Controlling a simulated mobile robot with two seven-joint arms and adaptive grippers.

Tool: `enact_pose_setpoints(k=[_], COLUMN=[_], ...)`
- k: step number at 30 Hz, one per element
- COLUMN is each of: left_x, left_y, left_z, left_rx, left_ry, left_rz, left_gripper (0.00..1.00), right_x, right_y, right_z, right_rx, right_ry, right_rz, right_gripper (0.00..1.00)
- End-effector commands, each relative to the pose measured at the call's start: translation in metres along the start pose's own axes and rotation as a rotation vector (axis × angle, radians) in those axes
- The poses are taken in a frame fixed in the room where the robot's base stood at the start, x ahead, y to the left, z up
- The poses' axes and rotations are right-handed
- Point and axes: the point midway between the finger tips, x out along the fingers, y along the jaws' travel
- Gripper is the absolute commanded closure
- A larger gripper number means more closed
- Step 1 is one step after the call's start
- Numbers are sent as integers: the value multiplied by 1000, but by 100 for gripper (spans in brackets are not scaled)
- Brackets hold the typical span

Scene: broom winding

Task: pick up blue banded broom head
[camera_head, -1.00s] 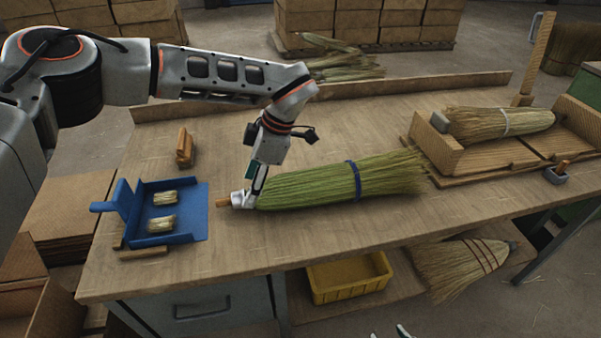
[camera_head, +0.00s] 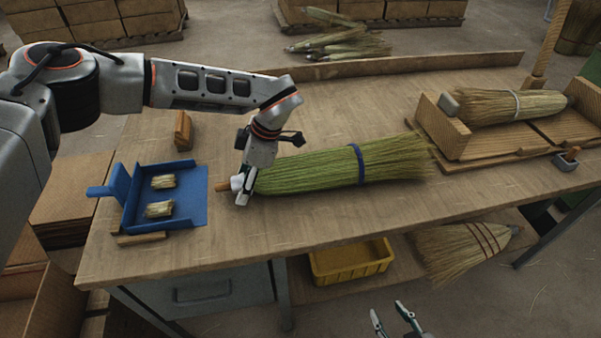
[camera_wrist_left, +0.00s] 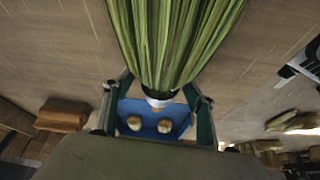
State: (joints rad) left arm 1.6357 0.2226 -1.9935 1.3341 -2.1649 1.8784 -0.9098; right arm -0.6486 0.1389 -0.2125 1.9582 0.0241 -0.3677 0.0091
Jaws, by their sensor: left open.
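The broom head (camera_head: 310,173) is a bundle of green bristles with a blue band (camera_head: 360,164). It lies on the bench, its bristle ends to the right and its narrow neck with a short wooden stub (camera_head: 222,187) to the left. My left gripper (camera_head: 241,196) is at the neck. In the left wrist view its fingers (camera_wrist_left: 157,103) are open, one on each side of the white-capped neck; the green bristles (camera_wrist_left: 175,35) run away at the top. Whether a finger touches the neck I cannot tell. My right gripper (camera_head: 392,314) is open and empty, in front of the bench.
A blue tray (camera_head: 196,190) with two small bristle bundles is left of the neck. A wooden block (camera_head: 183,130) stands behind it. A wooden cradle (camera_head: 450,137) holding a tan broom head (camera_head: 515,103) is at the right. A yellow bin (camera_head: 350,264) sits below. The bench front is clear.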

Motion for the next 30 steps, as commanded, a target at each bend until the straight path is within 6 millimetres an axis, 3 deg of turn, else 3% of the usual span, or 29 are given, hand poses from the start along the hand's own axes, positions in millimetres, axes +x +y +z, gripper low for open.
enact_pose_setpoints(k=[5,9,11,23,30], left_x=[0,0,0,-6,-34], left_y=[0,0,0,1,2], left_z=[0,0,0,-2,-13], left_rx=[0,0,0,0,-2], left_ry=[0,0,0,-2,-2], left_rz=[0,0,0,2,4], left_gripper=[47,83,95,95,95], right_x=[0,0,0,0,-1], right_y=[1,1,1,0,1], right_z=[-4,-5,-5,-3,-4], right_rx=[0,0,0,0,-1], right_ry=[7,9,9,5,3], right_rz=[1,1,1,0,1], right_gripper=[60,60,60,60,60])
